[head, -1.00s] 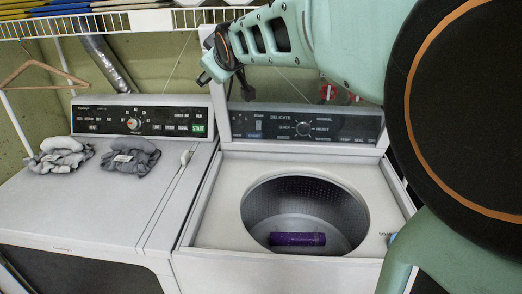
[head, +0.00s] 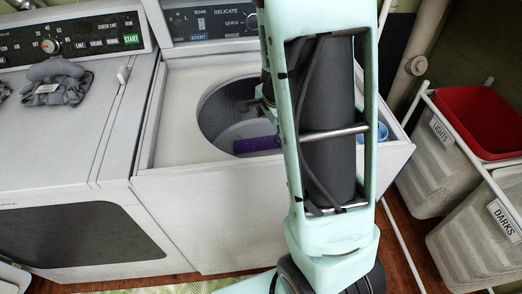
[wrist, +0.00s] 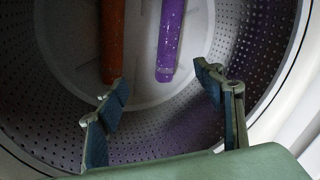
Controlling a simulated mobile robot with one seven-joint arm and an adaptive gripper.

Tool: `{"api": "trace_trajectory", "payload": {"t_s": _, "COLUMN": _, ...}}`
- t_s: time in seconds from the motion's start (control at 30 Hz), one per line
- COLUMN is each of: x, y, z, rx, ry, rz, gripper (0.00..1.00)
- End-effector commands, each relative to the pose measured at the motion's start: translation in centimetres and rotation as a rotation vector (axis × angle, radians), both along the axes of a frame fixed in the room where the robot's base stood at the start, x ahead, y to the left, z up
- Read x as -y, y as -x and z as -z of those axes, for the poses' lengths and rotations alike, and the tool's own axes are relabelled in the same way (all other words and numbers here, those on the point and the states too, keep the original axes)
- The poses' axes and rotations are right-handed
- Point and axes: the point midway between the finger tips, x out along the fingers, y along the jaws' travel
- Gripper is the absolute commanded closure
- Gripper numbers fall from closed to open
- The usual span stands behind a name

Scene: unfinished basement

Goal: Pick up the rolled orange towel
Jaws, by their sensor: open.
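The rolled orange towel (wrist: 113,38) lies in the washer drum, upper left of centre in the wrist view, with its far end cut off by the frame edge. A purple roll (wrist: 170,40) lies to its right, apart from it; it also shows in the head view (head: 257,144). My gripper (wrist: 162,80) is open and empty inside the drum opening, with its left fingertip close to the orange towel's near end in the picture. I cannot tell whether they touch. In the head view my arm hides the gripper and the orange towel.
The perforated drum wall (wrist: 265,70) curves close around my gripper. The dryer (head: 70,150) stands left of the washer (head: 190,215), with a grey cloth (head: 58,82) on top. A blue item (head: 382,132) sits on the washer's right. Laundry bins (head: 435,165) stand at right.

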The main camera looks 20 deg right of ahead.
Motion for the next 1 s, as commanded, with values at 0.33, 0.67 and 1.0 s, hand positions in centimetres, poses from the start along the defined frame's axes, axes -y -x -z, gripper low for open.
{"api": "trace_trajectory", "payload": {"t_s": 0.33, "x": 1.5, "y": 6.0, "z": 6.4, "rx": -0.093, "ry": -0.164, "rz": 0.376, "gripper": 0.38}}
{"api": "trace_trajectory", "payload": {"t_s": 0.67, "x": 1.5, "y": 6.0, "z": 12.2, "rx": -0.092, "ry": -0.162, "rz": 0.373, "gripper": 0.38}}
{"api": "trace_trajectory", "payload": {"t_s": 1.0, "x": 1.5, "y": 5.5, "z": 14.7, "rx": -0.09, "ry": -0.161, "rz": 0.369, "gripper": 0.38}}
